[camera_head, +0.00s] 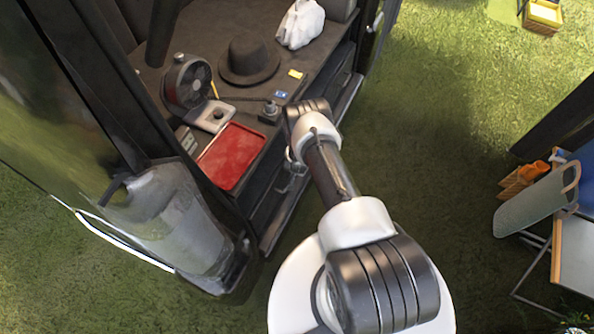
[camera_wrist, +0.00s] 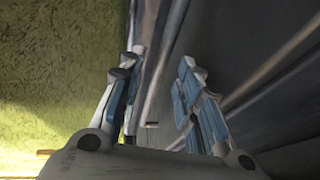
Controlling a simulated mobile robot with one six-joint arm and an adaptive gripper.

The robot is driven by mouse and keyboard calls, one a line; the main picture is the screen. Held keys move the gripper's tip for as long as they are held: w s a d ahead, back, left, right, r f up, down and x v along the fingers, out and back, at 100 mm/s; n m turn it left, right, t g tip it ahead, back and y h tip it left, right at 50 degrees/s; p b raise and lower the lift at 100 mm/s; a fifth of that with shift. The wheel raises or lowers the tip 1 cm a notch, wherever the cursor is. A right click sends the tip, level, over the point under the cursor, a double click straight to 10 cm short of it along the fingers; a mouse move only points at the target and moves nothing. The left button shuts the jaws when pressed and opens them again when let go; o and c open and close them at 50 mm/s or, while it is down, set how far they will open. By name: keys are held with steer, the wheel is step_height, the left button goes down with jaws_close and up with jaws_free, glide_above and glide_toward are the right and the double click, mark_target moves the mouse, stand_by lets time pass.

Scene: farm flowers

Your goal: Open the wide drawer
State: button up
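The dark drawer unit (camera_head: 272,188) is below the counter, on the side facing my arm; I cannot tell for certain which front is the wide drawer. My gripper (camera_head: 293,163) is low beside these fronts in the head view, mostly hidden behind my wrist. In the wrist view my gripper (camera_wrist: 157,75) is open, its two blue-padded fingers apart. A long pale edge or bar runs between and beyond the fingers, along the dark fronts (camera_wrist: 270,60). A small light stub (camera_wrist: 151,125) shows between the fingers. I cannot tell whether either finger touches anything.
On the counter are a red tray (camera_head: 232,155), a black hat (camera_head: 249,61), a round fan-like device (camera_head: 187,82) and a white bag (camera_head: 300,23). A grey container (camera_head: 170,215) stands at the near left. Grass (camera_head: 420,130) is open to the right, before an ironing-board-like item (camera_head: 537,202).

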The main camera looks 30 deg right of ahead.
steer(key=shift+w+f, duration=0.15)
steer(key=shift+f, duration=0.2)
steer(key=shift+c, duration=0.2)
jaws_close()
stand_by(0.5)
